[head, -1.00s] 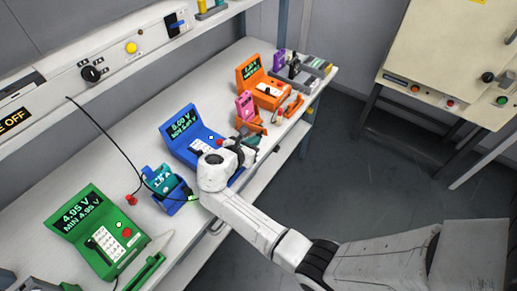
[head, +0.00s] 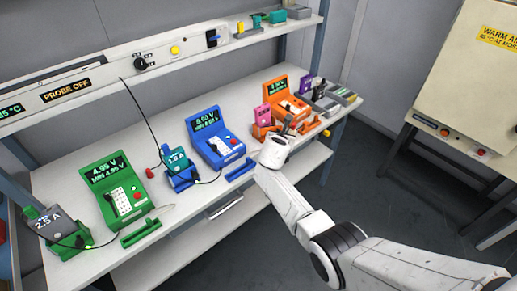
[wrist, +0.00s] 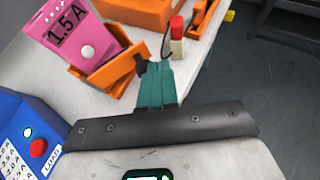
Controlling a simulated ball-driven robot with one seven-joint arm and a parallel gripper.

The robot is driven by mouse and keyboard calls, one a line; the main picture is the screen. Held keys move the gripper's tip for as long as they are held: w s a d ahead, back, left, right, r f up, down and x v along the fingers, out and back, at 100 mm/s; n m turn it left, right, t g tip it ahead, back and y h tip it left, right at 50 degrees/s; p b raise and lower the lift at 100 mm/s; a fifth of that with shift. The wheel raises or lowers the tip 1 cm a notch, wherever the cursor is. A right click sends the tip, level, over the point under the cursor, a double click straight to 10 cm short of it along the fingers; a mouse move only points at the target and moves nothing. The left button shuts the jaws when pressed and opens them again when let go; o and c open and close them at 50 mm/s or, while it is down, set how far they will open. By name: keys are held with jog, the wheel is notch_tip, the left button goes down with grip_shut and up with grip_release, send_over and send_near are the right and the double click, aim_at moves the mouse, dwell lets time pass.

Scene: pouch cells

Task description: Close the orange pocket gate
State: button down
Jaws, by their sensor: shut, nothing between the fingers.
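The orange pocket (head: 262,131) stands at the table's front edge, left of the orange tester, with a pink cell (head: 262,114) in it. In the wrist view the pink cell (wrist: 80,35) is marked 1.5 A and leans in the pocket (wrist: 90,82). An orange flap (wrist: 127,65), which looks like the gate, stands out from the pocket's right side at an angle. My gripper (head: 287,123) is shut and empty, just right of the pocket. In the wrist view its teal fingers (wrist: 152,80) are together, close beside the flap; I cannot tell if they touch it.
The orange tester (head: 288,100) stands behind. A red-topped white piece (wrist: 177,40) stands beyond my fingers. The blue tester (head: 215,140) is to the left, with a blue pocket (head: 182,180) holding a teal cell. Open floor lies right of the table.

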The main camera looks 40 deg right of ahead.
jog(key=shift+w+d, duration=0.35)
jog(key=shift+d, duration=0.5)
jog(key=shift+w+d+f+n+t+y, duration=0.1)
jog(key=shift+w+d+n+t+y, duration=0.35)
jog(key=shift+d+n+y, duration=0.2)
jog(key=shift+w+d+f+b, duration=0.1)
jog(key=shift+w+d+b, duration=0.25)
jog(key=shift+w+d, duration=0.15)
jog(key=shift+w+a, duration=0.1)
